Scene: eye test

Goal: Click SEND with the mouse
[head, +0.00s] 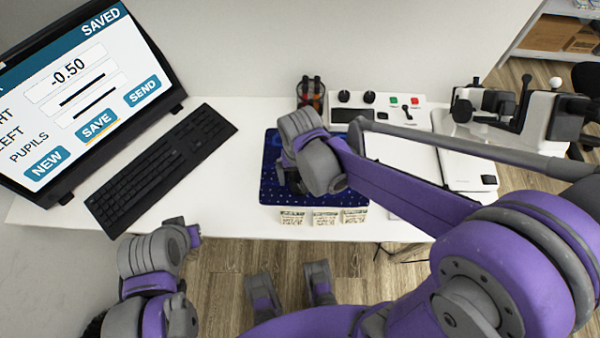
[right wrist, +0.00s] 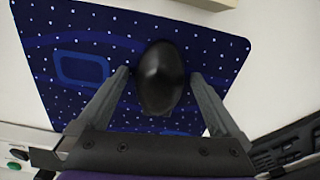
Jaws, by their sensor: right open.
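The monitor (head: 80,95) stands at the left in the head view and reads SAVED at the top. Its blue buttons are NEW (head: 46,163), SAVE (head: 97,123) and SEND (head: 142,90). SAVE has an orange edge; I cannot make out a pointer. The black mouse (right wrist: 161,80) lies on the dark blue dotted pad (head: 268,150). My right gripper (right wrist: 160,75) is open, with one finger on each side of the mouse. In the head view my right wrist hides the mouse. My left arm is at the lower left; its fingers are not visible.
A black keyboard (head: 160,168) lies between monitor and pad. Several small labelled boxes (head: 325,217) stand at the pad's front edge. An instrument (head: 515,120) stands at the right.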

